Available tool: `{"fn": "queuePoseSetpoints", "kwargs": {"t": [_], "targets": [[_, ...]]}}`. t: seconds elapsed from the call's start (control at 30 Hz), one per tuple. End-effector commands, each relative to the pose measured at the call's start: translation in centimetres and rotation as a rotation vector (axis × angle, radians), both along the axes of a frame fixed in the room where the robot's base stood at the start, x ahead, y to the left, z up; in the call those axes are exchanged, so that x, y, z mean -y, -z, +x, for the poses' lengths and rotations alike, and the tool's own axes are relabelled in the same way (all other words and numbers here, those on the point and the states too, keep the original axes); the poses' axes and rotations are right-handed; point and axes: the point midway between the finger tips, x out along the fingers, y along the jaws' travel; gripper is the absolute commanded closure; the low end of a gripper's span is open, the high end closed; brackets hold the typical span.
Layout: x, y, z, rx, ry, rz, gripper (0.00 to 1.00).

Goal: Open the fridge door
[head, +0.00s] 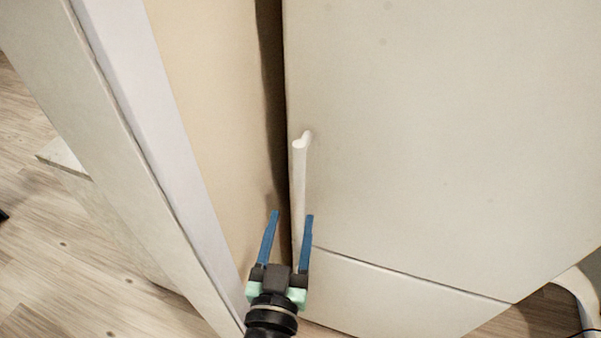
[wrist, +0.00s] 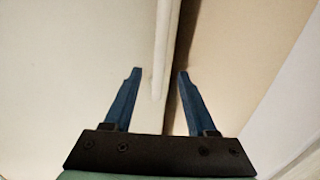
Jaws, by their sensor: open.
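The fridge door (head: 430,130) is a large off-white panel in the head view, and it looks shut. Its white vertical bar handle (head: 299,180) runs along the door's left edge. My gripper (head: 293,215) is open at the lower part of the handle, with its blue fingers apart. In the wrist view the handle (wrist: 161,50) passes between the two fingertips (wrist: 160,72), a little nearer the left one. I see no clear contact, and the depth between fingertips and handle cannot be told. The handle's lower end is partly hidden by my gripper in the head view.
A beige side panel (head: 205,100) with a pale edge stands close on the left, with a dark narrow gap (head: 271,90) beside the door. A lower off-white panel (head: 390,295) lies below the door. Wooden floor (head: 60,250) shows at left.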

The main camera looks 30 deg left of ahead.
Motion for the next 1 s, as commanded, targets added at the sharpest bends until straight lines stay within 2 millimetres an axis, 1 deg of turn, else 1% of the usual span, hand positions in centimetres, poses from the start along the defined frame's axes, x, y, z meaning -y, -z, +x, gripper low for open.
{"fn": "queuePoseSetpoints", "kwargs": {"t": [0.03,0.3,0.5,0.7,1.0], "targets": [[-0.5,-0.3,0.9,0.003,-0.001,0.000,0.43],[-2.6,-0.4,5.2,0.002,0.000,0.001,0.43],[-3.7,-0.2,7.7,0.000,0.001,0.000,0.43],[-4.2,-0.1,8.8,0.000,0.000,0.000,0.43],[-4.3,0.0,8.9,0.000,0.000,0.000,0.43]]}}
